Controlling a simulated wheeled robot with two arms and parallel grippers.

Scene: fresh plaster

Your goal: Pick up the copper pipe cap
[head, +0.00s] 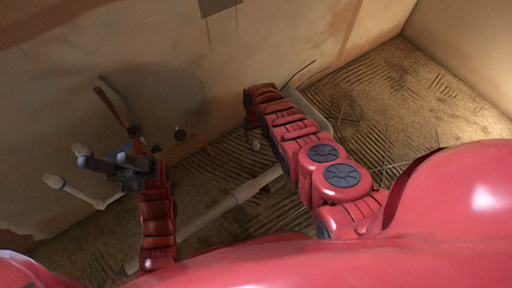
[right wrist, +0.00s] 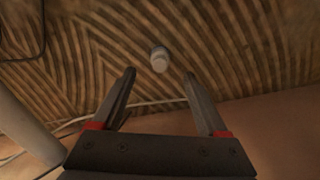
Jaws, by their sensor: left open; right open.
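A small pale grey capped cylinder (right wrist: 159,60) lies on the ridged floor in the right wrist view, ahead of and between the fingertips of my right gripper (right wrist: 160,75). It looks grey rather than copper, so I cannot tell for sure that it is the copper pipe cap. A small pale spot (head: 256,145) shows beside my right gripper (head: 249,133) in the head view. My right gripper is open and points down with nothing between its fingers. My left gripper (head: 104,163) is open near the wall, in front of white pipes; I see nothing held in it.
A long white pipe (head: 232,200) lies across the floor below my arms. White pipe stubs (head: 54,182) and a reddish-brown strip (head: 108,103) are by the left wall. A thin cable (right wrist: 165,101) runs along the floor near the right gripper. The floor at right is mostly clear.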

